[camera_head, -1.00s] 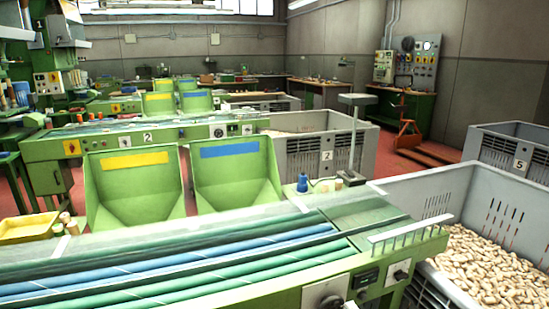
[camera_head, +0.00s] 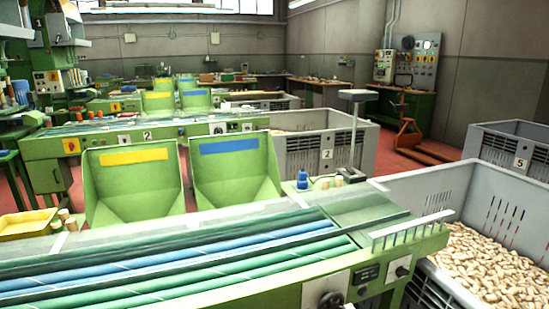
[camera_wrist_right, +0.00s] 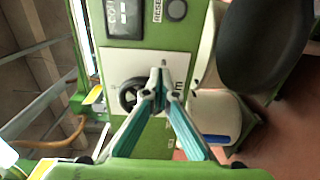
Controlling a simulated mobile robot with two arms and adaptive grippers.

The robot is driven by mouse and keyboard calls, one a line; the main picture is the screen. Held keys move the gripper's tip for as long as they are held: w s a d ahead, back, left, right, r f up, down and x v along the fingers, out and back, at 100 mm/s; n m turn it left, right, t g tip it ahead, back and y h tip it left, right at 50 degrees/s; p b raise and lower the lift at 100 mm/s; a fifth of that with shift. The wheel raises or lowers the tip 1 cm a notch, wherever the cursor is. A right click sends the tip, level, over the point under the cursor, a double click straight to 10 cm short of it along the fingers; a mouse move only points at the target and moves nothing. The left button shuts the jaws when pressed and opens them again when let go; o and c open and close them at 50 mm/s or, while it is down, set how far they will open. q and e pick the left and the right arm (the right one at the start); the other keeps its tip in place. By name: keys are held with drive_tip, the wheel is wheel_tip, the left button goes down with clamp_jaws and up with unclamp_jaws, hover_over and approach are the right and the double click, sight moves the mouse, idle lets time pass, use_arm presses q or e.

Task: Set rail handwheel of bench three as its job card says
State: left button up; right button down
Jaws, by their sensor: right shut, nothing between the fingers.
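A black handwheel (camera_wrist_right: 129,94) sits on a white plate (camera_wrist_right: 112,68) on the green panel in the right wrist view. In the head view the handwheel (camera_head: 331,300) shows at the bottom edge of the nearest bench (camera_head: 290,295), partly cut off. My right gripper (camera_wrist_right: 161,88) is shut and empty, with its fingertips in front of the plate, just right of the wheel in the picture. Whether it touches the wheel I cannot tell. The plate's markings are mostly hidden by the fingers. No readable job card shows. My left gripper is not in view.
A dark counter display (camera_wrist_right: 123,17) and a round black button (camera_wrist_right: 177,9) marked RESET are near the wheel. A black knob (camera_head: 402,271) sits further right on the panel. Bench 2 (camera_head: 100,140) is behind.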

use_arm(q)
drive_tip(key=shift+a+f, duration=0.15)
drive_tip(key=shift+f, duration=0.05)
use_arm(e)
drive_tip(key=shift+w, duration=0.15)
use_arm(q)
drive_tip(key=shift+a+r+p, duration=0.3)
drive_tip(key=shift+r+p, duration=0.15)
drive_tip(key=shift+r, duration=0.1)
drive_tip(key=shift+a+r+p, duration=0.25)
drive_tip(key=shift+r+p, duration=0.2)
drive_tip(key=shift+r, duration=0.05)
use_arm(e)
drive_tip(key=v, duration=0.6)
drive_tip(key=shift+d, duration=0.2)
drive_tip(key=shift+f, duration=0.1)
